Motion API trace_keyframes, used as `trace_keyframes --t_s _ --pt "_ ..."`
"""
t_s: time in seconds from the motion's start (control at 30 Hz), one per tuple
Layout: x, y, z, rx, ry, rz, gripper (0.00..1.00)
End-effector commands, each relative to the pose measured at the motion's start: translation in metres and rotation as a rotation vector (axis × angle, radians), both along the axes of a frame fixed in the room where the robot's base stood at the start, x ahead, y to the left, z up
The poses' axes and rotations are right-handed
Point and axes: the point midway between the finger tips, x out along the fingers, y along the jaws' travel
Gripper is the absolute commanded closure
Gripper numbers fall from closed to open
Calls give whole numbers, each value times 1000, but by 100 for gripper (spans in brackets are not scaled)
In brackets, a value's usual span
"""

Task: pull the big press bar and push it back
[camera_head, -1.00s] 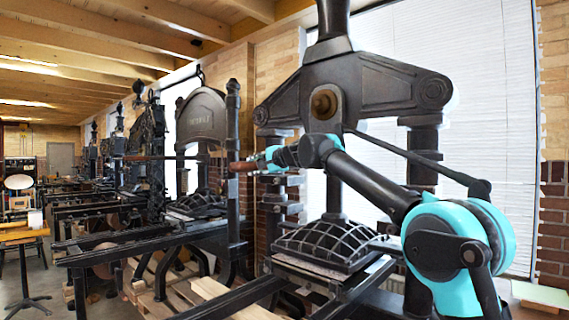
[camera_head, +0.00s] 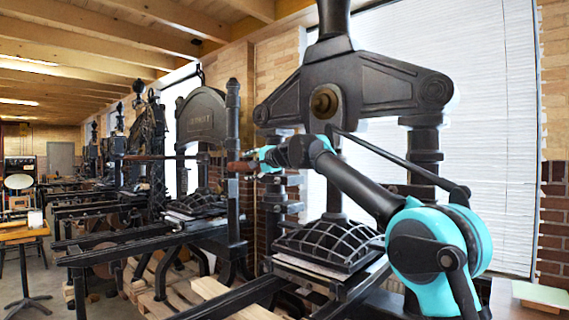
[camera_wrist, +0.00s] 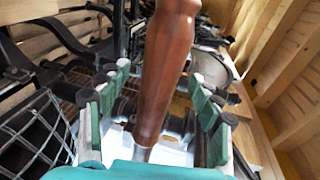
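The big press (camera_head: 365,85) stands close at the right in the head view, with a dark, thick crossbeam. The brown wooden handle of its bar (camera_head: 240,167) sticks out left of my gripper (camera_head: 262,160). In the wrist view the handle (camera_wrist: 165,70) runs lengthwise between the green fingers of my gripper (camera_wrist: 160,95). The fingers are open, one on each side of it, with gaps visible beside the wood. The rest of the bar is largely hidden behind my arm.
A ribbed black platen (camera_head: 325,242) lies on the press bed below my arm. A second press (camera_head: 205,120) stands just left, with more presses in a row behind. Wooden pallets (camera_head: 210,288) lie on the floor. A brick wall (camera_head: 553,215) is at the right.

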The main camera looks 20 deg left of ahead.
Motion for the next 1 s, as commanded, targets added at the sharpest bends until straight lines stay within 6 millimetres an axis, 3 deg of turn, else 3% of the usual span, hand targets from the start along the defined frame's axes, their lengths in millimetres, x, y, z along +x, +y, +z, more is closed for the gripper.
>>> trace_keyframes --t_s 0.4,1.0 --pt "-1 -3 1 0 0 0 22" --pt "-26 -48 11 0 0 -1 22"
